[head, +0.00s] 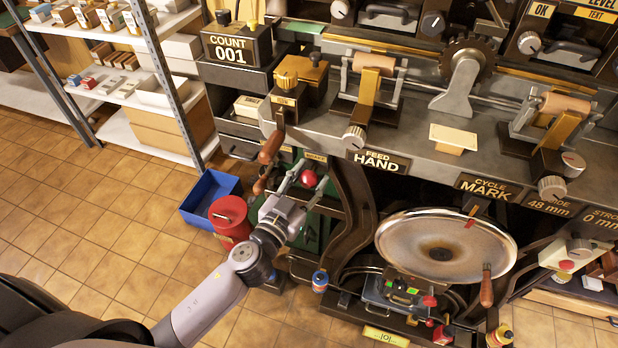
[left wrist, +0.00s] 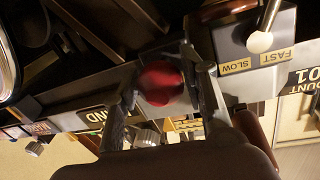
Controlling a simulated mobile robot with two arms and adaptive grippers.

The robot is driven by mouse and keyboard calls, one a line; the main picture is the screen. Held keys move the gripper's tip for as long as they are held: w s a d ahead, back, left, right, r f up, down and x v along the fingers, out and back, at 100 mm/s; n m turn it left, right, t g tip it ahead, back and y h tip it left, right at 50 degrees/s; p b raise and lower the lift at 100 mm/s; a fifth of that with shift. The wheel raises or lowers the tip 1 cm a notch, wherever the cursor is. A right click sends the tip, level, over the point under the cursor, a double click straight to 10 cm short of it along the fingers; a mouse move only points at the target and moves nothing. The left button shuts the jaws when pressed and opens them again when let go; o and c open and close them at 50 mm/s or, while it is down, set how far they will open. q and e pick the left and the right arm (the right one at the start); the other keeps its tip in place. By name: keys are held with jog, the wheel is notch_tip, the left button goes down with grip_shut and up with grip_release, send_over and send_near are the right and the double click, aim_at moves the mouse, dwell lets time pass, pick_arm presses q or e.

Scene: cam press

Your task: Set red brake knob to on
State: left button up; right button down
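The red brake knob (head: 308,178) is a round red ball on the front of the press, below the bench edge. My left gripper (head: 306,182) reaches up to it from below, with a finger on each side in the head view. In the left wrist view the red knob (left wrist: 160,84) lies between the two spread fingertips of my left gripper (left wrist: 163,82), with gaps still showing beside it. The gripper is open; I cannot tell whether a finger touches the knob. A small label (head: 315,156) sits just above the knob, too small to read surely. My right gripper is not in view.
Wooden-handled levers (head: 271,147) hang close to the left of the knob. A dark curved press frame (head: 352,205) stands to its right. A red can (head: 229,216) and a blue bin (head: 207,193) stand on the floor at left. Open tiled floor lies in front.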

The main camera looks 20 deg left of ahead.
aim_at(308, 187)
pick_arm(q)
grip_shut()
dwell(0.4)
jog(key=shift+s+f+b, duration=0.1)
jog(key=shift+s+b, duration=0.55)
jog(key=shift+s, duration=1.3)
jog(key=shift+w, duration=0.1)
jog(key=shift+o, duration=0.3)
grip_release()
jog(key=shift+o, duration=1.3)
jog(key=shift+s, duration=0.2)
jog(key=shift+o, duration=0.6)
jog(key=shift+w, duration=0.1)
